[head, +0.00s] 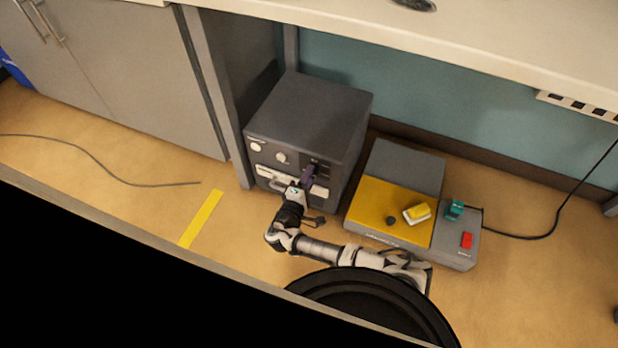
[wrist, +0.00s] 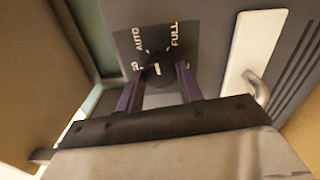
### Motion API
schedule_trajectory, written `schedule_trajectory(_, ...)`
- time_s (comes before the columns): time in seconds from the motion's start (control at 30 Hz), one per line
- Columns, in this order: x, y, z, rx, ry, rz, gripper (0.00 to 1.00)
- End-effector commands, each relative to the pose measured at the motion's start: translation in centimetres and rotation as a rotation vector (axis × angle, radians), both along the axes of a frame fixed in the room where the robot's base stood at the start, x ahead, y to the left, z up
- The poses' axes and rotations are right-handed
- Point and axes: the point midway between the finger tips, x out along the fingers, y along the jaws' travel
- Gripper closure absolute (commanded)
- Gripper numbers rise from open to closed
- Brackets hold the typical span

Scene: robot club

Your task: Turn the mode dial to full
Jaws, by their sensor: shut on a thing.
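The mode dial (wrist: 158,76) is a dark round knob with a white mark, on a black panel lettered AUTO, FULL and a partly covered third word. AUTO (wrist: 138,38) is at the upper left of the dial and FULL (wrist: 175,34) at its upper right. I cannot tell exactly which word the mark points to. My gripper (wrist: 159,82) has its two purple fingers on either side of the dial and is shut on it. In the head view, my gripper (head: 309,174) is at the right of the dark grey machine's front (head: 308,110) and hides the dial.
A yellow-and-grey box (head: 372,206) with a red switch (head: 467,240) stands right of the machine. The grey cabinet (head: 110,70) is at left. Floor in front is mostly clear, with a cable (head: 110,172).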

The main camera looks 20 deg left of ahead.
Motion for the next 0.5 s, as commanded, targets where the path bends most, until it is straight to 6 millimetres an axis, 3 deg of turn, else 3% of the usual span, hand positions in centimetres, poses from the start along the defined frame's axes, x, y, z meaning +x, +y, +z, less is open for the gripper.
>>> schedule_trajectory(0.5, 0.00, 0.07, -0.03, 0.228, -0.008, 0.003, 0.87)
